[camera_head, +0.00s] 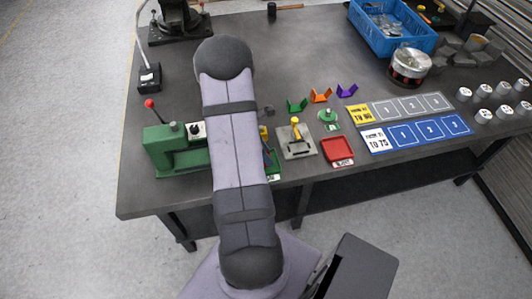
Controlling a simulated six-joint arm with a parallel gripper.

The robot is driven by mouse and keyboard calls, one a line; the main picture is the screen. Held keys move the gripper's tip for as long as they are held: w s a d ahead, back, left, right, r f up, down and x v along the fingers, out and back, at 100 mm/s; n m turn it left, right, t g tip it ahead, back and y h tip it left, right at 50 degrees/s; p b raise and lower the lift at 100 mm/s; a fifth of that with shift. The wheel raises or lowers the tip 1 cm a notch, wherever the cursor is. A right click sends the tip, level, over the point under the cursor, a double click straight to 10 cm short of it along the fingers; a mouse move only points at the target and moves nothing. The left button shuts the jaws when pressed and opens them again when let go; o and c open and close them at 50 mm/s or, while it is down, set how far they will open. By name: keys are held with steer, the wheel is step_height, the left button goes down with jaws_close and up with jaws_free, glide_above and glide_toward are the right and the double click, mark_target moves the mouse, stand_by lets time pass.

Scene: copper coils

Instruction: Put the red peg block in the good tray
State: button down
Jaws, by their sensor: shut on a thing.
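A green tray (275,169) stands near the front edge of the table, just right of my arm, which covers much of it. A blue piece and a yellow piece show at its visible side. Its label is too small to read surely. A red tray (338,150) with a white label stands farther right and looks empty. I see no red peg block; my arm may hide it. My gripper is hidden behind my arm, so neither its fingers nor anything between them shows. A small grey part shows beside the arm, but I cannot tell what it is.
A green press (175,150) with a red-knobbed lever stands left of my arm. A grey plate with a yellow lever (296,138) and a green round fixture (328,117) stand to the right. Numbered mats (415,132) and a blue crate (392,45) lie beyond.

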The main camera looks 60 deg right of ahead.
steer(key=c, duration=1.2)
jaws_free()
steer(key=shift+r+p, duration=3.3)
steer(key=shift+r, duration=0.25)
